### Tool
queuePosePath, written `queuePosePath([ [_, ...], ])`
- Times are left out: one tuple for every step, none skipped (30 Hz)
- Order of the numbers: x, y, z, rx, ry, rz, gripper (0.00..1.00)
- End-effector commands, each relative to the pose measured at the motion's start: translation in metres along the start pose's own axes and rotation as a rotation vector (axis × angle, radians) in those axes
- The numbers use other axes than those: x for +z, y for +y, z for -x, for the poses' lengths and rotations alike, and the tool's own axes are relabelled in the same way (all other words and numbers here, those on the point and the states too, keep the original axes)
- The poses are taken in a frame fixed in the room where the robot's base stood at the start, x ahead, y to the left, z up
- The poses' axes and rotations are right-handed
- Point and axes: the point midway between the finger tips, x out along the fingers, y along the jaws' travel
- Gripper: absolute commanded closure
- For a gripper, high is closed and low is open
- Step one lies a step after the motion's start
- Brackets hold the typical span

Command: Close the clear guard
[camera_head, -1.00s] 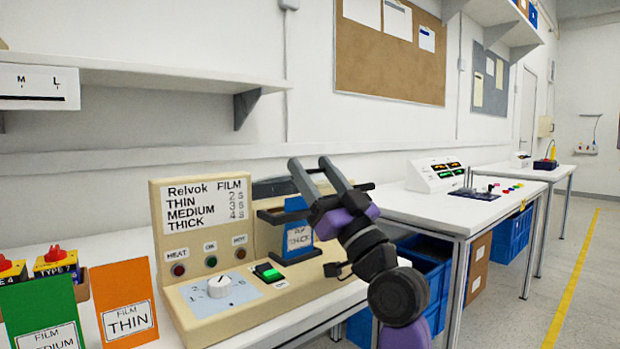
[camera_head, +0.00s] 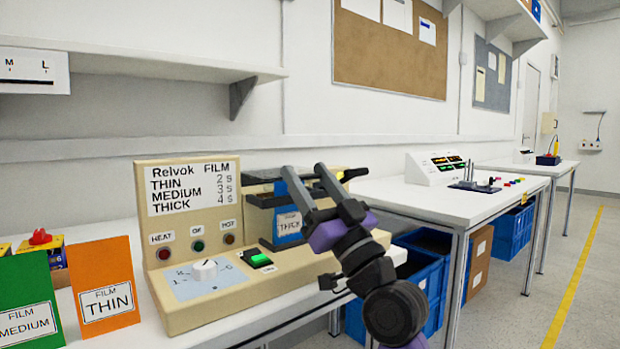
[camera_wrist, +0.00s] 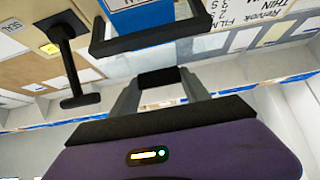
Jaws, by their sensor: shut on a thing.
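The cream sealing machine (camera_head: 190,312) stands on the white bench and carries a sign listing thin, medium and thick film. A blue pack labelled THICK (camera_head: 287,222) stands at its dark jaws (camera_head: 268,198); it also shows in the wrist view (camera_wrist: 140,14). My gripper (camera_head: 303,168) is above and in front of this pack, at the machine's right part. In the wrist view my gripper (camera_wrist: 160,84) is shut on a small dark piece (camera_wrist: 160,77), seemingly the guard's grip. The guard's clear sheet cannot be made out, so its angle is unclear.
A white dial (camera_head: 204,268) and a lit green switch (camera_head: 261,260) are on the machine's front. Green (camera_head: 28,305) and orange (camera_head: 104,285) film packs stand at left. A shelf (camera_head: 150,68) hangs above. Another bench (camera_head: 430,200) is at right.

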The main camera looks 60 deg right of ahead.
Motion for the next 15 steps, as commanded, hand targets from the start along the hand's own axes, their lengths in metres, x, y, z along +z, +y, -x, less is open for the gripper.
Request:
queuePosePath([
  [0.0083, 0.0003, 0.0022, 0.0, -0.018, -0.003, 1.0],
  [0.0084, 0.0004, 0.0023, 0.0, -0.018, -0.003, 0.42],
  [0.0084, 0.0004, 0.0023, 0.0, -0.018, -0.003, 0.34],
  [0.0084, 0.0004, 0.0022, 0.0, -0.018, -0.003, 0.28],
  [0.0083, 0.0005, 0.0021, 0.0, -0.018, -0.003, 0.24],
  [0.0083, 0.0005, 0.002, 0.0, -0.018, -0.003, 0.24],
  [0.0082, 0.0004, 0.0019, 0.0, -0.018, -0.003, 0.24],
  [0.0082, 0.0004, 0.0018, 0.0, -0.018, -0.003, 0.24],
  [0.0081, 0.0004, 0.0017, 0.0, -0.018, -0.003, 0.24],
  [0.0081, 0.0004, 0.0016, 0.0, -0.017, -0.003, 0.24],
  [0.008, 0.0003, 0.0015, 0.0, -0.017, -0.003, 0.24],
  [0.008, 0.0003, 0.0014, 0.0, -0.017, -0.003, 0.24],
  [0.0079, 0.0002, 0.0013, 0.0, -0.017, -0.003, 0.24],
  [0.0079, 0.0002, 0.0013, -0.001, -0.017, -0.003, 0.24],
  [0.0078, 0.0002, 0.0012, -0.001, -0.017, -0.003, 0.24],
])
